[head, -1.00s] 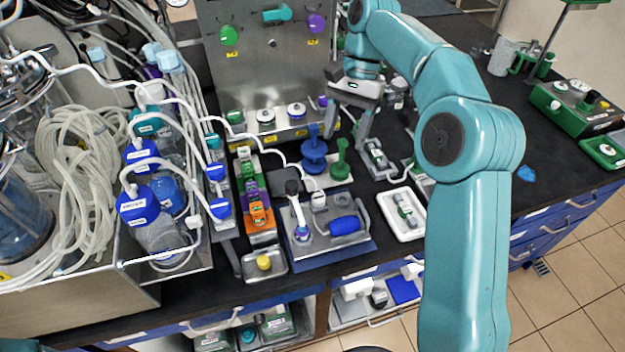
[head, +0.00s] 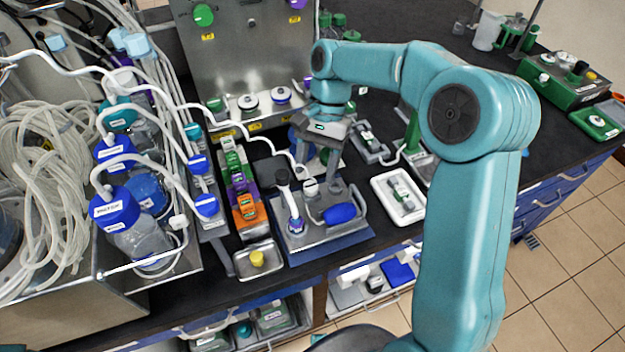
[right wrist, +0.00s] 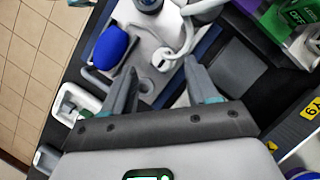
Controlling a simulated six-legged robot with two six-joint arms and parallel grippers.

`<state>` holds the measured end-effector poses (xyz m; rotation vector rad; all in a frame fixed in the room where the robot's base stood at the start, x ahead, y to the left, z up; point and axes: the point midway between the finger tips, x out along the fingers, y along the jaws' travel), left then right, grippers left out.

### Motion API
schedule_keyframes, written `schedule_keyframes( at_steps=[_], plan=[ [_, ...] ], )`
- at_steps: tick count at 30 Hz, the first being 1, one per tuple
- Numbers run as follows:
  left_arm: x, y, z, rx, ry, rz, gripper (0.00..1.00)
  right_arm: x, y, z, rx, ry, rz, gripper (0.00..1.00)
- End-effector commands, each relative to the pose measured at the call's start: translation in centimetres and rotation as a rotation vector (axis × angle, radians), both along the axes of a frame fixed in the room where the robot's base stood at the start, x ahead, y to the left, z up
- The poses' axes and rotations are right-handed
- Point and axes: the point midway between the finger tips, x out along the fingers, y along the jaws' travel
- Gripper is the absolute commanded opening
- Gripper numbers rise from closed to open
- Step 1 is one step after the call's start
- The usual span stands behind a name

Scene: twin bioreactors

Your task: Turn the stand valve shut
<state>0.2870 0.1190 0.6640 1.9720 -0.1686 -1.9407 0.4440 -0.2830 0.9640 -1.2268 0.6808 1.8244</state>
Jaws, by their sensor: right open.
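A metal stand plate on a blue base (head: 330,243) lies near the bench's front edge. No part is clearly labelled as the valve. My right gripper (head: 320,180) points down over the plate, open and empty. In the right wrist view its fingertips (right wrist: 163,75) are spread near the white fitting (right wrist: 165,59), and the blue knob (right wrist: 111,47) lies to their left. Contact cannot be told. My left gripper is out of view.
A white tray (head: 381,183) stands right of the plate. An orange, purple and green rack (head: 245,208) and a small metal tray with a yellow piece (head: 257,259) stand left. White tubing (head: 237,122) crosses from the left. The metal panel (head: 250,55) stands behind.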

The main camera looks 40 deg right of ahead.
Motion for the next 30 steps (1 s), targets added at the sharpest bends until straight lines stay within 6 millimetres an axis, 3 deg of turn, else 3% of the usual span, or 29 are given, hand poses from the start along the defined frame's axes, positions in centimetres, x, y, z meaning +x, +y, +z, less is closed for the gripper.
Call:
schedule_keyframes(
  at_steps=[6,17,23,30],
  plan=[
    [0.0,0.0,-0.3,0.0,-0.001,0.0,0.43,-0.4,1.1,-2.9,0.001,0.003,0.001,0.58],
    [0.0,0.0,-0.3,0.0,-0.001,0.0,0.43,-0.4,1.3,-3.5,0.0,0.001,0.0,0.58],
    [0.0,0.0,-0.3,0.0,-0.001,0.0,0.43,-0.4,1.3,-3.4,0.0,0.001,0.0,0.02],
    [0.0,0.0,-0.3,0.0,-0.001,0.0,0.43,-0.4,1.2,-3.4,0.0,0.001,-0.013,0.02]
  ],
)
